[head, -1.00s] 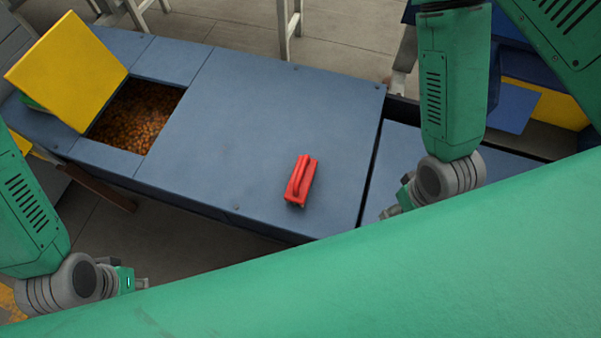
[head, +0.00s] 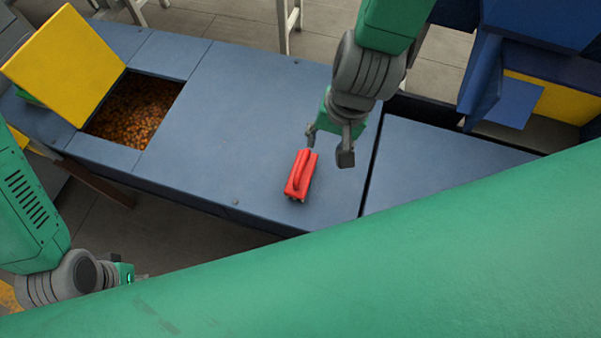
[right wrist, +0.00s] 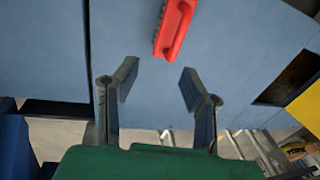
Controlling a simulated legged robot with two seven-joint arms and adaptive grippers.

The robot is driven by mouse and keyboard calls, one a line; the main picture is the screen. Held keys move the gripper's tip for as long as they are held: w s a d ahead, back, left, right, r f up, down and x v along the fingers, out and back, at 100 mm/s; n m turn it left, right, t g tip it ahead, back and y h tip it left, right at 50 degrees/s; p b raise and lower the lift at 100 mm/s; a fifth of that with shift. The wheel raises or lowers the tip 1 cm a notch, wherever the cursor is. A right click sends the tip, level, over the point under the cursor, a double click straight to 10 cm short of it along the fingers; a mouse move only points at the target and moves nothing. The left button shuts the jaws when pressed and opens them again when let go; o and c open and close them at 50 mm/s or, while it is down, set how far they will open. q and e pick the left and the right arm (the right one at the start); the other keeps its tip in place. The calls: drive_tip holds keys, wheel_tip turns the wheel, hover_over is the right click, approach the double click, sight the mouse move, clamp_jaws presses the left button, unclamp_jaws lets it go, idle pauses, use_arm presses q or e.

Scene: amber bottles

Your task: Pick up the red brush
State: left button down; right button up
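The red brush (head: 301,176) lies on the blue table (head: 240,120) near its front edge, with its handle on top. It also shows at the top of the right wrist view (right wrist: 175,28), beyond my fingertips. My right gripper (head: 328,146) is just behind and to the right of the brush in the head view. Its two fingers (right wrist: 158,85) are apart with nothing between them. My left gripper (head: 138,277) is at the lower left, away from the table, and its fingers are mostly hidden.
A bin of small amber items (head: 130,112) is sunk in the table's left part, with a yellow lid (head: 65,65) raised beside it. A gap separates the table from a second blue surface (head: 440,165) at right. The tabletop around the brush is clear.

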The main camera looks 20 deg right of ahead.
sight(302, 164)
drive_tip(key=shift+m, duration=0.3)
drive_tip(key=a+f+b, duration=0.1)
drive_tip(key=f, duration=0.1)
drive_tip(key=w+a+f+b, duration=0.1)
drive_tip(key=f, duration=0.1)
drive_tip(key=a+f+b, duration=0.1)
drive_tip(key=f, duration=0.1)
drive_tip(key=shift+w+f, duration=0.2)
drive_tip(key=shift+w, duration=0.1)
drive_tip(key=shift+w+a+f+b, duration=0.1)
drive_tip(key=shift+a+f+b, duration=0.2)
drive_tip(key=shift+f, duration=0.3)
drive_tip(key=f, duration=0.1)
drive_tip(key=f+b, duration=0.1)
drive_tip(key=f, duration=0.1)
drive_tip(key=f+b, duration=0.1)
drive_tip(key=shift+w+a+f, duration=0.25)
drive_tip(key=shift+w+a, duration=0.05)
drive_tip(key=shift+a, duration=0.1)
drive_tip(key=shift+r, duration=0.1)
clamp_jaws()
